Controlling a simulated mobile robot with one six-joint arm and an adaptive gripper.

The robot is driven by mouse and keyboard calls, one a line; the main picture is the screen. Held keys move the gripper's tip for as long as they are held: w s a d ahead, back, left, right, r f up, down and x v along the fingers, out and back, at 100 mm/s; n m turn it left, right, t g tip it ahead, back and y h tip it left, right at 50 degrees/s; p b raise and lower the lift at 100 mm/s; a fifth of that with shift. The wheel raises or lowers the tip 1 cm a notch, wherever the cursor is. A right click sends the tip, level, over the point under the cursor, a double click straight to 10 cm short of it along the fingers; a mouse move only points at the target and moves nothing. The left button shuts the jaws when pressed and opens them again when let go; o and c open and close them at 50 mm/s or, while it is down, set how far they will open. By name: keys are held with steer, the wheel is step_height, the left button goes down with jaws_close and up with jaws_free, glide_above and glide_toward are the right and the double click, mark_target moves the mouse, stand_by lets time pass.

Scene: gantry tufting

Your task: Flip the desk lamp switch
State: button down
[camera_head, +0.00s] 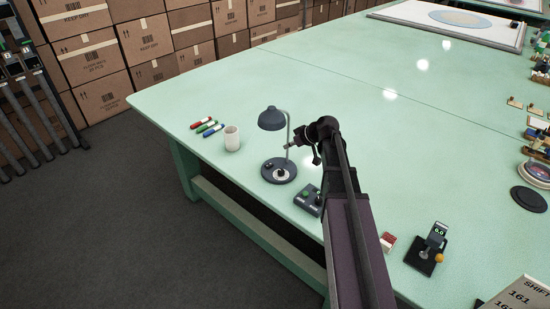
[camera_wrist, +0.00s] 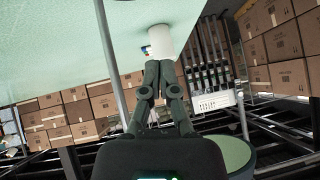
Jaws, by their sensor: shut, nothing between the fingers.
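The desk lamp (camera_head: 271,119) stands upright on the green table, with a dark blue-grey shade, a thin pole and a round base (camera_head: 268,176). A small light-coloured detail on the base may be its switch; it is too small to tell. My gripper (camera_head: 288,147) is beside the lamp pole, below shade height and above the base. In the wrist view my gripper (camera_wrist: 155,66) is shut and empty, with the lamp pole (camera_wrist: 107,60) to its left. Whether it touches the pole I cannot tell.
A white cup (camera_head: 232,138) stands left of the lamp and shows beyond my fingers in the wrist view (camera_wrist: 160,40). Several markers (camera_head: 208,127) lie farther left. A dark control box (camera_head: 308,199) with a green button sits beside my arm. The table (camera_head: 330,75) is clear behind.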

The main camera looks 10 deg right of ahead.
steer(key=shift+a+f, duration=0.1)
steer(key=shift+a, duration=0.05)
steer(key=b, duration=0.7)
glide_above(270, 166)
steer(key=f, duration=0.7)
steer(key=shift+w+d, duration=0.1)
steer(key=shift+d, duration=0.25)
steer(key=shift+s+a+f+b, duration=0.15)
steer(key=shift+a+f+b, duration=0.05)
steer(key=shift+f+b, duration=0.75)
steer(key=shift+s+a+f+b, duration=0.1)
steer(key=shift+a+f+b, duration=0.05)
steer(key=shift+f+b, duration=0.75)
